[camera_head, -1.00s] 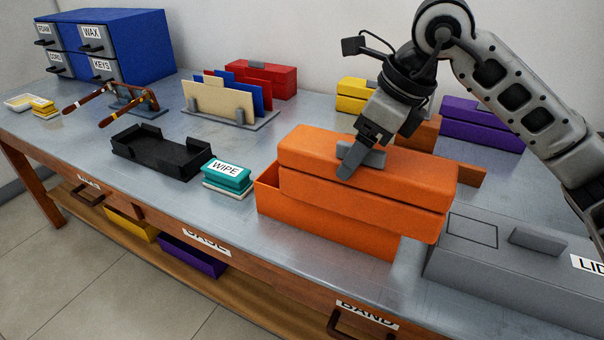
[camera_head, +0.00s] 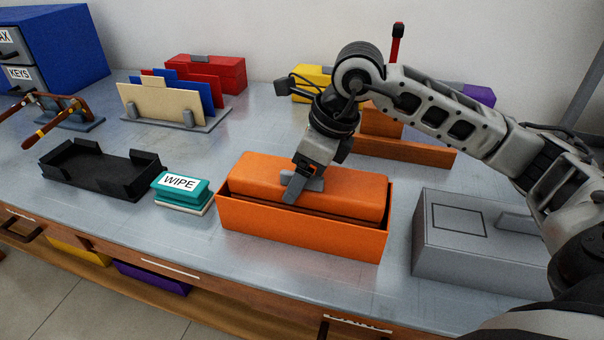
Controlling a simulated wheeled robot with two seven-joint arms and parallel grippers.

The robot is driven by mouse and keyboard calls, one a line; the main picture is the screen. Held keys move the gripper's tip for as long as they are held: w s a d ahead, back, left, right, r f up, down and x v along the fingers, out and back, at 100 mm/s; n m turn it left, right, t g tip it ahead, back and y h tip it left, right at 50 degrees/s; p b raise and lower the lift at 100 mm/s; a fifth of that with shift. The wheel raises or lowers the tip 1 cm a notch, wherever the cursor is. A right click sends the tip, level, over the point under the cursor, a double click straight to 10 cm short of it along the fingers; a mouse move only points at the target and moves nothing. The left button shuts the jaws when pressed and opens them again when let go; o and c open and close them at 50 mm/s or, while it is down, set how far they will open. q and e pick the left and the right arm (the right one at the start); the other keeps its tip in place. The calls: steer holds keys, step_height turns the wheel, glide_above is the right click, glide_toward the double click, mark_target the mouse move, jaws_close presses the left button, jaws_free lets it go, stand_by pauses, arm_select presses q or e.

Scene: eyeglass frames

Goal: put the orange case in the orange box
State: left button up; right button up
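The orange case (camera_head: 345,190), a long closed block with a grey handle (camera_head: 316,184) on its lid, lies lengthwise inside the open orange box (camera_head: 300,231). Its upper part stands above the box's front rim. My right gripper (camera_head: 294,190) comes down from above with its fingers at the grey handle and appears shut on it. The far finger is hidden. The bottom of the case and the inside of the box are hidden. My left gripper is not in view.
A grey box (camera_head: 470,240) stands close on the right. A teal WIPE box (camera_head: 182,188) and a black tray (camera_head: 100,172) are on the left. A wooden piece (camera_head: 420,151) stands behind. Red (camera_head: 205,75) and yellow (camera_head: 313,80) cases are at the back.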

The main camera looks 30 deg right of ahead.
steer(key=shift+f, duration=0.35)
steer(key=o, duration=1.1)
steer(key=shift+f, duration=0.1)
steer(key=shift+c, duration=0.2)
steer(key=shift+o, duration=0.6)
steer(key=shift+r, duration=0.5)
arm_select(q)
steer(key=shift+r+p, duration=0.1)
steer(key=shift+p, duration=0.5)
arm_select(e)
steer(key=v, duration=1.1)
steer(key=shift+d+r, duration=0.2)
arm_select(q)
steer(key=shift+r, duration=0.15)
arm_select(e)
steer(key=shift+s, duration=0.1)
